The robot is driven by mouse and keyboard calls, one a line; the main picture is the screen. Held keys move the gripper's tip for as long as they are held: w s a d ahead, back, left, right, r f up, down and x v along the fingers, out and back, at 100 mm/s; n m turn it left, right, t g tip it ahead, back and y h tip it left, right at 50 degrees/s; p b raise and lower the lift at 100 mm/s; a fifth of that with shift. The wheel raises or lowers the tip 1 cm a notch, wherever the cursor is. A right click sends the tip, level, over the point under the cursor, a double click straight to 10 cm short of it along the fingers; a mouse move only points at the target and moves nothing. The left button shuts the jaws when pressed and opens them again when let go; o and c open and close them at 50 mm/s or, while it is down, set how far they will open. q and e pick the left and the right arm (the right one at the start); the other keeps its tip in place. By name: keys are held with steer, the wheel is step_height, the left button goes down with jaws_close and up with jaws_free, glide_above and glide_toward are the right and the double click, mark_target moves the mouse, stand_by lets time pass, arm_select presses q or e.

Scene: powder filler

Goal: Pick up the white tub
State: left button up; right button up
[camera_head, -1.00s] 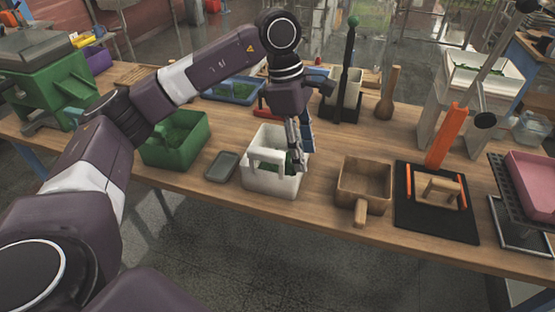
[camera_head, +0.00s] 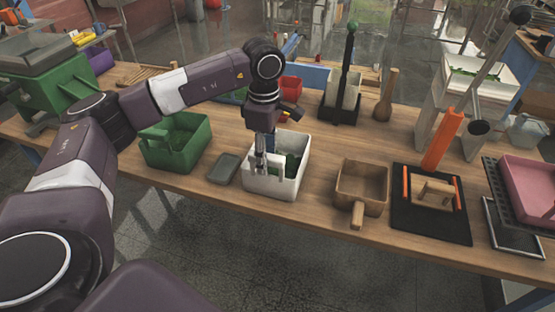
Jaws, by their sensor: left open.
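The white tub (camera_head: 275,185) stands on the wooden table near its front edge. It has a white handle at its left side and something dark green inside. My left gripper (camera_head: 265,165) points down at the tub's left part, close to the handle. It is open, and its fingers overlap the handle in the picture. I cannot tell whether they touch it. The tub still rests on the table. My right gripper is not in view.
A small grey tray (camera_head: 223,168) and a green tub (camera_head: 178,148) stand to the left. A wooden box with a handle (camera_head: 362,183) and a black mat (camera_head: 431,222) lie to the right. A black stand with a green knob (camera_head: 345,80) is behind.

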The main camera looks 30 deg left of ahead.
arm_select(q)
jaws_close()
steer(key=shift+r, duration=0.1)
stand_by(0.6)
